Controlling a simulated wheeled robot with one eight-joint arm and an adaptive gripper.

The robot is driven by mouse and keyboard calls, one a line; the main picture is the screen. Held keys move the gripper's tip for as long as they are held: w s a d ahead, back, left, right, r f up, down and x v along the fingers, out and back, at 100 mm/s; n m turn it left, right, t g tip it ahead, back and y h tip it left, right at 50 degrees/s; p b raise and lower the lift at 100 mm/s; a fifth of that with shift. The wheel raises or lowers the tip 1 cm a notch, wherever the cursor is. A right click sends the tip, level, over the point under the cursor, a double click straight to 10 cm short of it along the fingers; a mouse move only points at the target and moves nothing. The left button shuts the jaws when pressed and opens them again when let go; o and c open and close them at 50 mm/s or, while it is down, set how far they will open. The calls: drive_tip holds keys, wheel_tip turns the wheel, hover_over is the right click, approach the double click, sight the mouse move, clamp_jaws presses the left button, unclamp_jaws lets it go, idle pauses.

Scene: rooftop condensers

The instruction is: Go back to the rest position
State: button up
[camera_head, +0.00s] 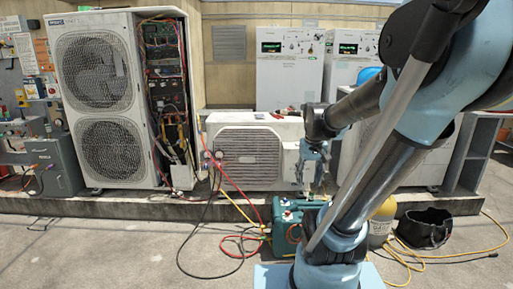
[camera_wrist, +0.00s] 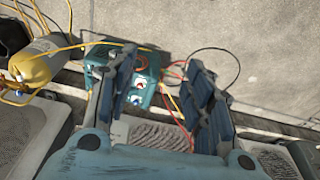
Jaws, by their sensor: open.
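My gripper (camera_head: 312,172) hangs at the end of my blue-and-grey arm, in front of the low white condenser unit (camera_head: 245,150) in the head view. In the wrist view my gripper (camera_wrist: 162,80) shows two blue ribbed fingers spread apart, with nothing between them. A teal machine with hoses (camera_head: 287,222) stands on the ground below my gripper. It also shows beyond the fingers in the wrist view (camera_wrist: 145,72). My arm hides part of the right side of the head view.
A tall twin-fan condenser (camera_head: 98,100) with open wiring stands at left. A yellow cylinder (camera_head: 381,222) and a black bag (camera_head: 424,228) sit at right. Red, yellow and black hoses (camera_head: 235,243) lie on the concrete. The ground at front left is mostly clear.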

drive_tip(key=s+f, duration=0.6)
drive_tip(key=s, duration=0.5)
drive_tip(key=shift+s, duration=0.35)
drive_tip(key=shift+f, duration=0.1)
